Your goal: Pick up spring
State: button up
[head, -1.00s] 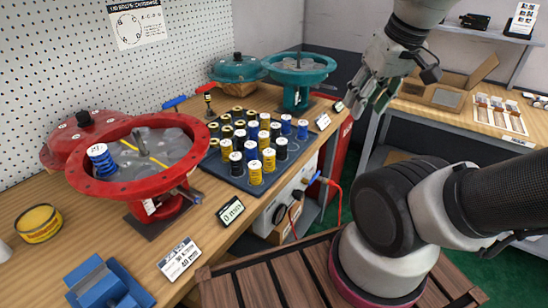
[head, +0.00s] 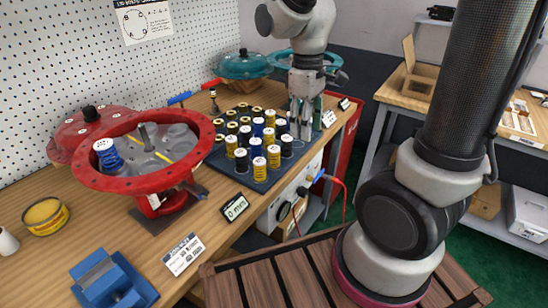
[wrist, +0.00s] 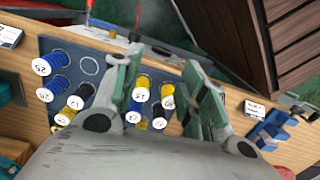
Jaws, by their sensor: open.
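Several blue, yellow and black springs with white numbered tops stand in a dark tray (head: 262,187) on the bench. A yellow spring (head: 274,158) is near the tray's front. One blue spring (head: 108,156) sits in the red round housing (head: 90,178) at left. My gripper (head: 301,132) is open, pointing down at the tray's right end. In the wrist view, my open fingers (wrist: 163,72) show with a yellow spring (wrist: 167,96) and other springs between or below them. Two blue springs (wrist: 54,61) stand left of the fingers. Whether a finger touches any spring I cannot tell.
A teal housing (head: 285,60) stands behind my gripper. A display reading 0 mm (head: 234,207) and a label card (head: 183,254) lie along the bench's front edge. A blue block-like fixture (head: 112,282) and a yellow tin (head: 45,216) are at the left front.

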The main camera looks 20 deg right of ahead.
aim_at(274, 149)
jog(key=w+a+f+n, duration=0.1)
jog(key=w+n, duration=0.1)
jog(key=n, duration=0.1)
jog(key=w+a+f+n, duration=0.2)
jog(key=n, duration=0.1)
jog(key=w+a+f+n, duration=0.1)
jog(key=w+n, duration=0.2)
jog(key=shift+w+a+f, duration=0.1)
jog(key=shift+a+f, duration=0.15)
jog(key=shift+a, duration=0.15)
jog(key=n, duration=0.2)
jog(key=shift+w+a+n+t, duration=0.15)
jog(key=shift+w+n+t, duration=0.2)
jog(key=shift+n+t, duration=0.05)
jog(key=shift+n, duration=0.3)
jog(key=shift+f, duration=0.45)
notch_tip(274, 149, down, 7)
jog(key=shift+w+a+r, duration=0.1)
jog(key=c, duration=0.9)
